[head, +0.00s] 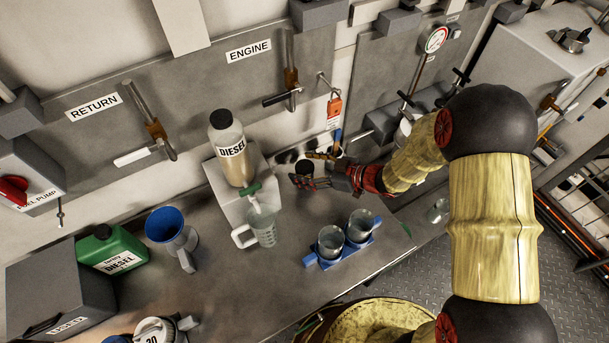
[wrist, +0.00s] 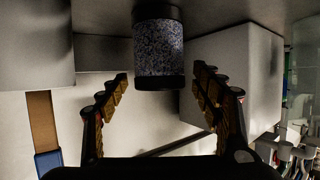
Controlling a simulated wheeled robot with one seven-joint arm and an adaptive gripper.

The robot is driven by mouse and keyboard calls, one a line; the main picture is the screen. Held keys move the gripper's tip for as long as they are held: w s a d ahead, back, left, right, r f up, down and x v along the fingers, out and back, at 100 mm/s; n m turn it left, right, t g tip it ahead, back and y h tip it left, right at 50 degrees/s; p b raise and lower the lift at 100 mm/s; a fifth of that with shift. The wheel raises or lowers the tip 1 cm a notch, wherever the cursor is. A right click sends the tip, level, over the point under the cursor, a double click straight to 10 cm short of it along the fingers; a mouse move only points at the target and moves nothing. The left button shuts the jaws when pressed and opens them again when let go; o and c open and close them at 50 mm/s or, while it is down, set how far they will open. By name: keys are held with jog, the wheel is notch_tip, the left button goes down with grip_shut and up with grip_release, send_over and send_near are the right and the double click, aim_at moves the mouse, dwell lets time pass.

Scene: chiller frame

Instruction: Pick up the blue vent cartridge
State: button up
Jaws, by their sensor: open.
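A short cylinder with dark ends and a speckled grey-blue middle (wrist: 159,50) shows at the top centre of the wrist view. It looks like the vent cartridge, though its blue is faint in this light. In the head view it is a small dark shape (head: 304,167) by the back wall, partly hidden by my fingers. My gripper (head: 313,171) is open and reaches left, low over the bench. In the wrist view the cylinder lies between the two fingertips, with a gap on each side. I see no finger touching it.
A white block (head: 232,196) bearing a diesel bottle (head: 230,150) stands just left of my gripper. A clear jug (head: 262,226) and a blue holder with two cups (head: 343,249) are nearer the front. A red padlock tag (head: 334,114) hangs on the wall behind.

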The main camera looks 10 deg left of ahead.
jog(key=shift+a, duration=0.1)
jog(key=shift+c, duration=1.2)
jog(key=c, duration=1.1)
jog(key=shift+w, duration=0.1)
jog(key=shift+c, duration=0.2)
